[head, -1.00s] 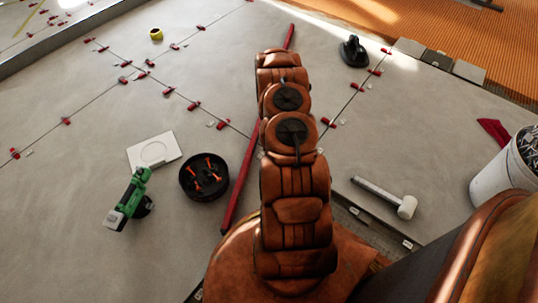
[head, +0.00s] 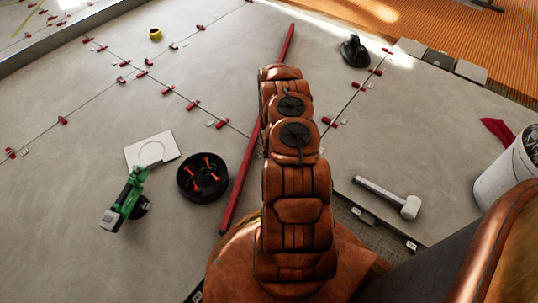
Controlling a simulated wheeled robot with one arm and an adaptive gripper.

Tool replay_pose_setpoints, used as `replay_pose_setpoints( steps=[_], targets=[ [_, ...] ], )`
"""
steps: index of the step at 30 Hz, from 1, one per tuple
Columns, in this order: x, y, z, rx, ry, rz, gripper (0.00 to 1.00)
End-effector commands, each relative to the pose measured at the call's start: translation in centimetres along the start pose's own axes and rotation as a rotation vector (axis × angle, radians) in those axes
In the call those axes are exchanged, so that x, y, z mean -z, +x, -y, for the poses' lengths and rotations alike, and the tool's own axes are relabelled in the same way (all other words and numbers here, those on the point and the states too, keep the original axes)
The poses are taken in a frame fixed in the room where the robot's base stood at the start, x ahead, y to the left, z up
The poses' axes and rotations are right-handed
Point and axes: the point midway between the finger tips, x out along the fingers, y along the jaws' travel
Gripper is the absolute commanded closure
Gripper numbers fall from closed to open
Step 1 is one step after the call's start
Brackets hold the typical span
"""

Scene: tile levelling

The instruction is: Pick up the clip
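Several small red clips sit along the seams between the large grey tiles. One red clip (head: 221,124) lies left of my arm with a small pale piece beside it. Another red clip (head: 193,106) is further up the same seam. More clips (head: 328,122) stand on the seam right of my arm. A black round tray (head: 182,187) holds several orange pieces. Which clip is meant cannot be told. My arm reaches forward over the tiles in the middle of the view. My gripper is not visible; the arm hides the floor beneath it.
A long red bar (head: 239,180) lies beside my arm on the left. A green tool (head: 126,204) and a white plate (head: 136,150) lie left. A white mallet (head: 388,197), a black suction cup (head: 354,50) and a white bucket (head: 494,184) are right. Open tile lies far left.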

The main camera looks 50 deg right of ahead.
Motion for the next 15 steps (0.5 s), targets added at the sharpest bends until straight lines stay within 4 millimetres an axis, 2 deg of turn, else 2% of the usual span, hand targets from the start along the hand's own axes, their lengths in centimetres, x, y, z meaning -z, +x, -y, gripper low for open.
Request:
replay_pose_setpoints(
  steps=[11, 15],
  targets=[
    [-0.06, 0.31, 0.07, 0.002, 0.001, 0.001, 0.52],
    [-0.05, 0.33, 0.05, 0.001, 0.001, 0.001, 0.67]
  ],
)
